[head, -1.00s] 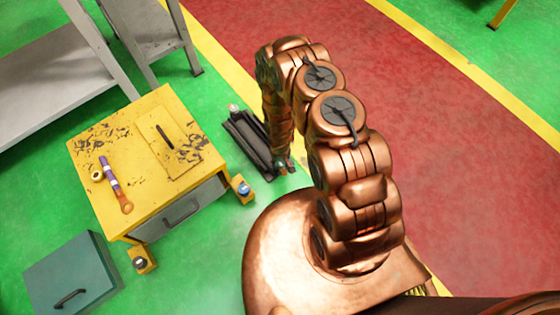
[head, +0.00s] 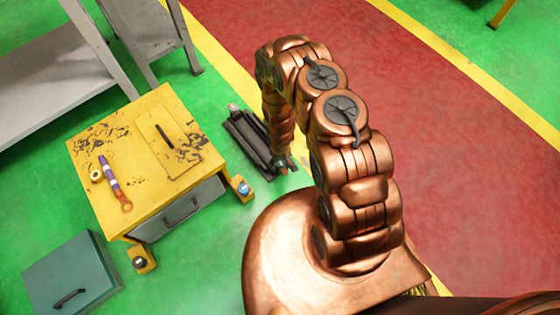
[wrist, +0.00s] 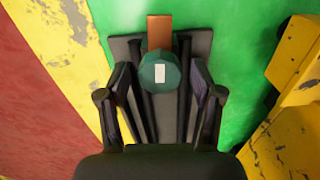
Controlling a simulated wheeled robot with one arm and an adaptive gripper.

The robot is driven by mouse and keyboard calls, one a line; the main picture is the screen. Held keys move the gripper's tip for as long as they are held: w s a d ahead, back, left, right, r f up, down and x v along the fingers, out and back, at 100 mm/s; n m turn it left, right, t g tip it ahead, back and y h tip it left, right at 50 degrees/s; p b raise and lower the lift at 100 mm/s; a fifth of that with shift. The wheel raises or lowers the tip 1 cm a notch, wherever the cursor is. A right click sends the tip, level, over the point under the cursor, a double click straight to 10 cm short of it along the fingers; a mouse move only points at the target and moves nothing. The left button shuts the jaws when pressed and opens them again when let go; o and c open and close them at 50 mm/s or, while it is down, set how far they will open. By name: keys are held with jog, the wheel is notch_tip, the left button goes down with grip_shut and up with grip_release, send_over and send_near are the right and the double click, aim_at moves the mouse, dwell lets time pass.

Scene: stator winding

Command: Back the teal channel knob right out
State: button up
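The teal knob (wrist: 159,74), with a small white mark on its face, stands in the upper middle of the wrist view. It is at one end of the dark channel (wrist: 122,47), beside a copper-coloured block (wrist: 159,30). My gripper (wrist: 161,80) has its two dark fingers on either side of the knob, with gaps seeming to show on both sides. I see no clear contact. In the head view the channel (head: 243,138) lies on the green floor, and my gripper (head: 284,164) is low at its near end. My arm partly hides the knob there.
A yellow cabinet (head: 112,190) with a purple-handled tool (head: 108,172) and a tape roll (head: 96,176) stands left of the channel. A teal case (head: 72,275) lies front left. Red floor at right is clear.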

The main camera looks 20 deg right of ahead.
dwell(0.3)
notch_tip(320, 180, up, 12)
dwell(0.9)
dwell(0.5)
jog(key=s+d+r+m+p, duration=0.15)
jog(key=r+p, duration=0.55)
jog(key=r, duration=1.4)
jog(key=s+r+p, duration=0.2)
jog(key=r+p, duration=0.6)
jog(key=r, duration=1.4)
jog(key=s+r+p, duration=0.5)
jog(key=s+r, duration=0.2)
jog(key=r, duration=0.4)
jog(key=s+a+r+m+g+p, duration=0.1)
jog(key=s+r+p, duration=0.4)
jog(key=s+r, duration=0.3)
jog(key=s+r+p, duration=0.5)
jog(key=s+r, duration=0.3)
jog(key=r, duration=0.7)
jog(key=shift+a+r+m+g, duration=0.2)
jog(key=shift+r+m+g, duration=0.1)
jog(key=shift+m+g, duration=0.1)
